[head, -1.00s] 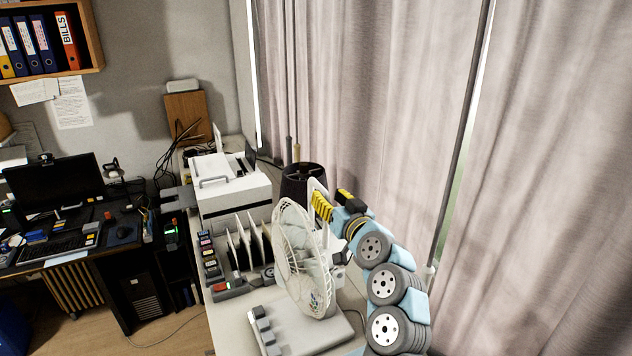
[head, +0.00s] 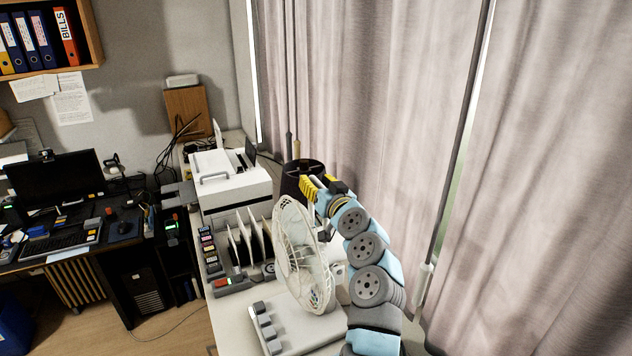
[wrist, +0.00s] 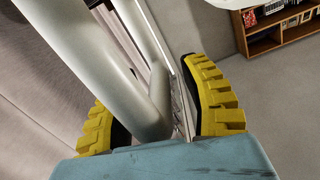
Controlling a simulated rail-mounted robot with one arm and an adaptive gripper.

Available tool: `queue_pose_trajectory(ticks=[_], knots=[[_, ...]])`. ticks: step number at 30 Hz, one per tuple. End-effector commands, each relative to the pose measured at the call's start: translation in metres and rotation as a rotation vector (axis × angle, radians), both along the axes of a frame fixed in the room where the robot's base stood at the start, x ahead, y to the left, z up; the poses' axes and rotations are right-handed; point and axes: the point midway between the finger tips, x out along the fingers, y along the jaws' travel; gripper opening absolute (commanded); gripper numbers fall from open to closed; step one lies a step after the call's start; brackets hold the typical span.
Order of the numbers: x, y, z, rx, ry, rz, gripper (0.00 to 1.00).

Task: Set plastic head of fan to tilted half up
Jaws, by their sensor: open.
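The white desk fan stands on a flat base (head: 290,330) with a row of grey buttons. Its round plastic head (head: 300,258) faces left in the head view, and how far it is tilted is hard to tell. My gripper (head: 312,190) is at the top rear edge of the head, with its yellow fingers spread. In the wrist view the open gripper (wrist: 152,100) has a thick pale grey bar (wrist: 110,70), apparently part of the fan, between its fingers. Whether a finger touches the bar is unclear. My arm hides part of the fan's back.
A dark cylindrical bin or lamp shade (head: 300,172) stands just behind my gripper. A white printer (head: 228,182) and a file rack (head: 245,245) are left of and beyond the fan. The curtain (head: 400,120) hangs close on the right.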

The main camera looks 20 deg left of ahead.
Motion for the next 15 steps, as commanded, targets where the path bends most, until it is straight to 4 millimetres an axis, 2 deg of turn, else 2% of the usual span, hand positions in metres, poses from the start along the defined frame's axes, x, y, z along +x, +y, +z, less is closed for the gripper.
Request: queue_pose_trajectory(ticks=[8,9,13,14,15], knots=[[0.0003,0.0005,-0.0005,0.000,0.000,0.000,0.45],[0.0004,0.0005,-0.0004,0.000,0.000,0.000,0.43],[0.0004,0.0004,-0.0005,0.000,0.000,0.000,0.06],[0.0004,0.0004,-0.0004,0.000,0.000,0.000,0.00],[0.0004,0.0004,-0.0005,0.000,0.000,0.000,0.00]])
